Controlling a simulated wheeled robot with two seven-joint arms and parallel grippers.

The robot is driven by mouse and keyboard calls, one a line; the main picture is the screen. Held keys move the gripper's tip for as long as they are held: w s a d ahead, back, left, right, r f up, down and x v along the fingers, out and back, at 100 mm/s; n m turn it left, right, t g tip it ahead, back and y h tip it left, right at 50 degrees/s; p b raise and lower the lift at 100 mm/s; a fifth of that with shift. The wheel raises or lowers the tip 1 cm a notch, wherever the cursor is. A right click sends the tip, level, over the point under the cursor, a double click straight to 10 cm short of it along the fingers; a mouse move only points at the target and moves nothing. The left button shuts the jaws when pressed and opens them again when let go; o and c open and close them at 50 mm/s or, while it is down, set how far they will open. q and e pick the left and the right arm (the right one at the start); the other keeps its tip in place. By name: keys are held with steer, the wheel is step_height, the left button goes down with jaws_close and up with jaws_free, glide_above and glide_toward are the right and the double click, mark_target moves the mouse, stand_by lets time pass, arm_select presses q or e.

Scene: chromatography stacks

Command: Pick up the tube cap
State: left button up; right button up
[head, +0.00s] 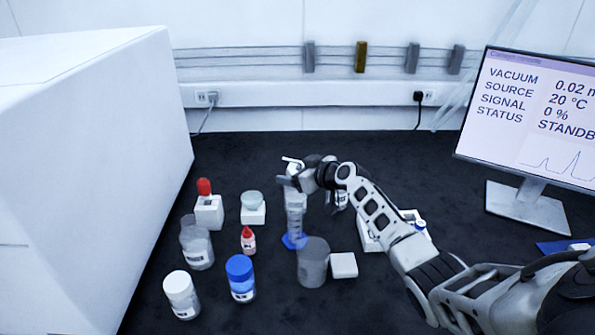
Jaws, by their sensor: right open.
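I cannot single out the tube cap for certain. A small blue cap (420,224) shows at the right end of a white rack (371,241), which my right forearm partly hides. My right gripper (289,172) is open, above and beside the top of a clear graduated cylinder (295,211) with a blue foot. The gripper's fingers are small here, and whether they touch the cylinder cannot be told. My left gripper is out of view.
A grey beaker (313,264) and a white block (344,265) stand in front of the cylinder. Bottles with white (178,284) and blue (239,268) lids, a clear jar (197,246) and a red-topped holder (209,213) stand left. A monitor (528,120) stands right.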

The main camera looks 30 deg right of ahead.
steer(key=c, duration=1.2)
steer(key=shift+o, duration=0.2)
steer(key=shift+r, duration=0.15)
